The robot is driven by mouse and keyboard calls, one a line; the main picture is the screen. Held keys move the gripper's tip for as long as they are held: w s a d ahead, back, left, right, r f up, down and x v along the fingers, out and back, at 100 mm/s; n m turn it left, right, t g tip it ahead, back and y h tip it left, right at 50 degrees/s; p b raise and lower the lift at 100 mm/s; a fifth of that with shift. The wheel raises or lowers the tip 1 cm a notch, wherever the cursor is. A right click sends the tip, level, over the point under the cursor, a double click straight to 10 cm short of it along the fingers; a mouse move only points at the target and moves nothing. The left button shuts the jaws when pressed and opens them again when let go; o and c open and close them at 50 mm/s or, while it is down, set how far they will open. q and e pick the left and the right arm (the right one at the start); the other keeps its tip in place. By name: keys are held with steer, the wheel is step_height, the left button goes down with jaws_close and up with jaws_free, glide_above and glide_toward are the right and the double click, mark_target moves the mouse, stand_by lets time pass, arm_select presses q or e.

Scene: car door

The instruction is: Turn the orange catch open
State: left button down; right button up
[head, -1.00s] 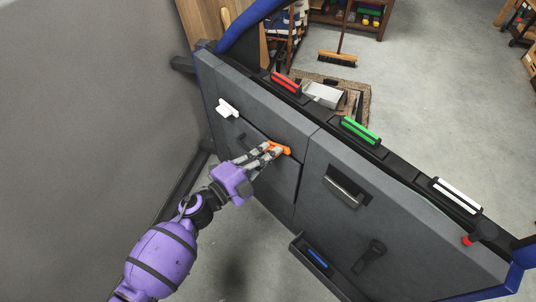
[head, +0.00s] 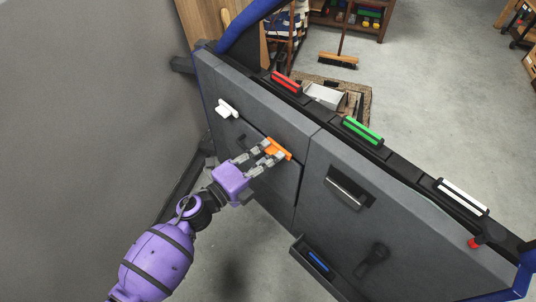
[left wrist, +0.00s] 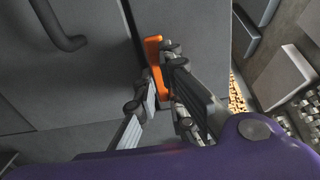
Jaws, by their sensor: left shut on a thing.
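The orange catch (head: 279,149) is a short bar on the upper left part of the grey door panel, tilted down to the right in the head view. My left gripper (head: 269,153) reaches it from the lower left and is shut on it, with its fingers on either side. In the left wrist view the orange catch (left wrist: 155,64) shows as an upright bar between the fingers of my left gripper (left wrist: 160,85); its lower part is partly covered by them. My right gripper is not in view.
A white catch (head: 227,109) sits left of the orange one. Red (head: 286,83), green (head: 362,131) and white (head: 462,196) bars line the door's top edge. A recessed pull handle (head: 346,187), a dark crank handle (head: 371,260) and a tray (head: 313,262) are to the right.

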arm_select(q)
steer(key=c, duration=1.8)
jaws_free()
steer(key=shift+c, duration=0.2)
steer(key=v, duration=1.2)
